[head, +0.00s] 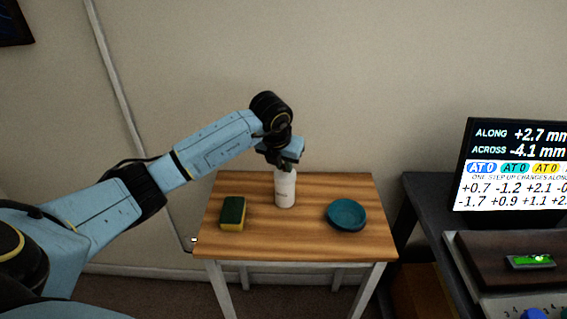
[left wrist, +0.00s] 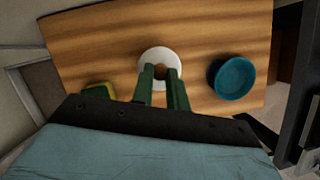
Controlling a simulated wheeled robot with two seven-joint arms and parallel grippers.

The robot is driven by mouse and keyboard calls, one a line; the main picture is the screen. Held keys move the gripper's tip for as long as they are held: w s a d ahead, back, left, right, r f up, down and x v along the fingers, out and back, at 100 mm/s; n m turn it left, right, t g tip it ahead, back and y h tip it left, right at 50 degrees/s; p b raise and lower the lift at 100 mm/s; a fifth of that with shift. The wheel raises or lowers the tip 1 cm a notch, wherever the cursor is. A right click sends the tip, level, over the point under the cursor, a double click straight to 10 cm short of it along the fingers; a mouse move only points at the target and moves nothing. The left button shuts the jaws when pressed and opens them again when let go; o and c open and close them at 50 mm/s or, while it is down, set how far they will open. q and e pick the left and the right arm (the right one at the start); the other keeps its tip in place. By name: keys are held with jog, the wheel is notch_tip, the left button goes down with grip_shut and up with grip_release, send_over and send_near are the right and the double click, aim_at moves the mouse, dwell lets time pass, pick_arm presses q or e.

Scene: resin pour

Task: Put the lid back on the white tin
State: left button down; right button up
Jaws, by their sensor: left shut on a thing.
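The white tin (head: 285,190) stands upright near the middle of the wooden table, with faint lettering on its side. My left gripper (head: 284,166) points down right at its top. In the left wrist view my left gripper's green fingers (left wrist: 161,74) are shut on a small brown knob in the middle of a round white disc (left wrist: 160,53), which looks like the lid. The disc lies over the tin and hides its body there. I cannot tell whether the lid touches the rim or is slightly above it. My right gripper is not in view.
A green and yellow sponge (head: 233,213) lies left of the tin, and a teal round dish (head: 346,215) sits to its right. Bare wooden tabletop (head: 290,232) lies in front. A dark desk with a screen (head: 513,165) stands at the right.

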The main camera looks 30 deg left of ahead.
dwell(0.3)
pick_arm(q)
jog(key=c, duration=0.8)
grip_release()
jog(key=shift+r+p, duration=1.8)
jog(key=shift+r, duration=0.65)
jog(key=shift+r+p, duration=0.75)
jog(key=shift+r, duration=0.35)
jog(key=shift+c, duration=0.5)
jog(key=shift+f, duration=0.1)
grip_shut()
